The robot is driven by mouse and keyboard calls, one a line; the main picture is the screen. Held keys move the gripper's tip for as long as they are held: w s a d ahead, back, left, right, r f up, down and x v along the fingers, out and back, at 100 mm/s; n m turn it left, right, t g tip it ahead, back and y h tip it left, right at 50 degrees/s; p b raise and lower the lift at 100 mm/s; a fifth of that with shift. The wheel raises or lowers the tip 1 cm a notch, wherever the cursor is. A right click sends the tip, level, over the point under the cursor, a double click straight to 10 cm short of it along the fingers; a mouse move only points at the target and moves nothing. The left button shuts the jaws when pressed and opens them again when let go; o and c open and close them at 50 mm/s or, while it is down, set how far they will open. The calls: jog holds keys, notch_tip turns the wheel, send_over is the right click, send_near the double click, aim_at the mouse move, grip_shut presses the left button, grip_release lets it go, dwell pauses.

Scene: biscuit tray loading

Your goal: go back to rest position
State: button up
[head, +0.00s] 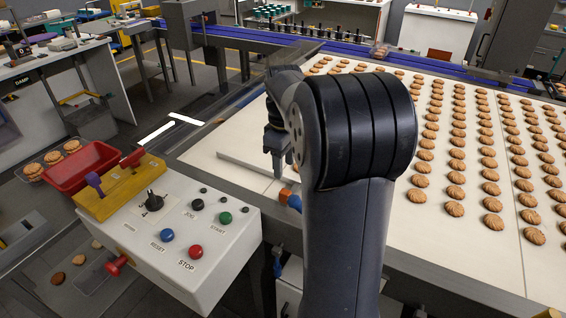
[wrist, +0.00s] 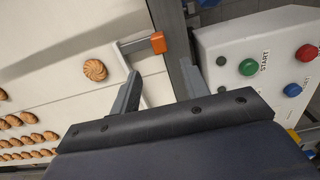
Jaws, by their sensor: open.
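My gripper (head: 278,172) is over the left edge of the pale conveyor belt (head: 232,150), partly hidden behind my own arm. In the wrist view my gripper (wrist: 160,82) has its two fingers spread apart with nothing between them. The grey metal belt edge lies beyond the fingers. A single round biscuit (wrist: 95,69) lies on the belt left of the fingers.
Rows of biscuits (head: 456,192) cover the belt to the right. A control box (head: 190,235) with buttons stands at the left front, with a yellow block (head: 120,190) on top. A red tray (head: 75,170) and a clear tray of biscuits (head: 35,170) are at the far left.

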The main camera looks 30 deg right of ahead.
aim_at(283, 192)
jog(key=shift+f, duration=0.1)
notch_tip(283, 192, down, 11)
jog(key=shift+a+r, duration=0.1)
jog(key=shift+s+a, duration=0.1)
jog(key=shift+r, duration=0.1)
dwell(0.4)
